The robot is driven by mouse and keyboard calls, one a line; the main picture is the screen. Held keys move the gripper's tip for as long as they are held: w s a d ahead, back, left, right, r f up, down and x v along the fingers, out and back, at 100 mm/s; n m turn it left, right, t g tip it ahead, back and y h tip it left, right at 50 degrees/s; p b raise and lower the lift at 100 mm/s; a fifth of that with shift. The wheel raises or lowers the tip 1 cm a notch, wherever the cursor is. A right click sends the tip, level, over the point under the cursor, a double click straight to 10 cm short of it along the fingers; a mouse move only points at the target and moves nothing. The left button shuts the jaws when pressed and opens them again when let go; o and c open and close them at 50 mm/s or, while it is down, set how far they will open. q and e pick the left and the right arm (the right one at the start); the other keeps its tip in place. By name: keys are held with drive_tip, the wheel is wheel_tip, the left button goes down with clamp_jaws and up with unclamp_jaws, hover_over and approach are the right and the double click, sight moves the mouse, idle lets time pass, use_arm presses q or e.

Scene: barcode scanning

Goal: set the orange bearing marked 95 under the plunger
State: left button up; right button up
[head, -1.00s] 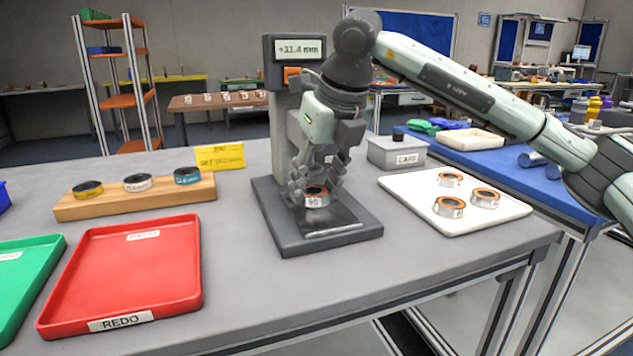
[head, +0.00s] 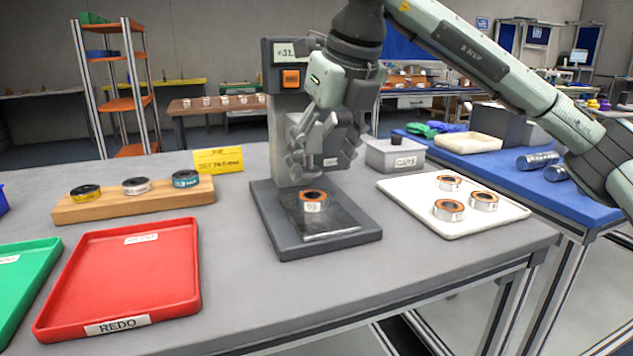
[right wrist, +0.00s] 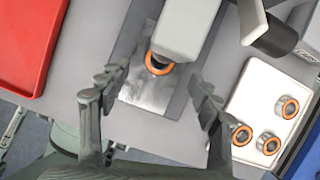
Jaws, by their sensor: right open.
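An orange-ringed bearing (head: 313,205) sits flat on the dark base plate (head: 350,240) of the gauge stand (head: 283,130). Its front mark is too blurred to read surely. My right gripper (head: 320,160) is open and empty above the bearing, apart from it, and covers part of the stand and the plunger area in the head view. In the right wrist view the open fingers (right wrist: 158,78) spread to either side, and the gauge's head (right wrist: 185,30) hides part of the bearing (right wrist: 158,69). My left gripper is out of view.
A white tray (head: 490,222) on the right holds three similar bearings. A grey box (head: 395,155) stands behind it. On the left are a wooden block (head: 135,206) with three rings, a red REDO tray (head: 120,280) and a green tray (head: 20,285). A yellow sign (head: 218,160) stands behind.

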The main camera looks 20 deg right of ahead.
drive_tip(key=v, duration=0.6)
drive_tip(key=shift+r, duration=0.2)
drive_tip(key=shift+s, duration=0.1)
